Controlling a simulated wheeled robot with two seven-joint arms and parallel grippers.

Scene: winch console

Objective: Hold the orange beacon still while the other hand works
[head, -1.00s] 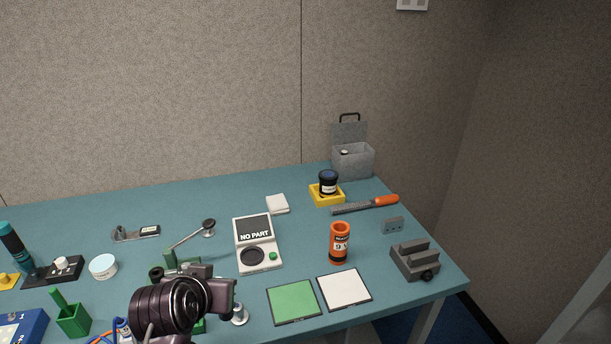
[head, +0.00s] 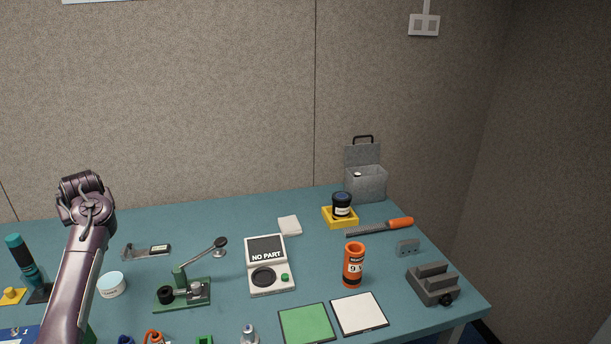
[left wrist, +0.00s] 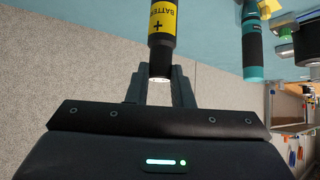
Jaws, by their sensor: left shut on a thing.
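No thing in view is clearly an orange beacon. An orange cylinder (head: 353,266) with a white label reading 9 stands upright on the table at right, apart from my arm. My left gripper (left wrist: 161,88) is shut on a dark cylinder with a yellow BATTERY + label (left wrist: 162,22), whose pale end lies between the fingers. The cylinder's far end leaves the frame. In the head view my left arm rises at the left and its jaws are not visible there. My right gripper is in neither view.
A green lever press (head: 182,294) and a white NO PART tester (head: 270,279) stand mid-table. Green (head: 306,324) and white (head: 359,313) pads lie at the front, with a grey block (head: 433,283) right of them. A teal tool (head: 24,258) stands at left.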

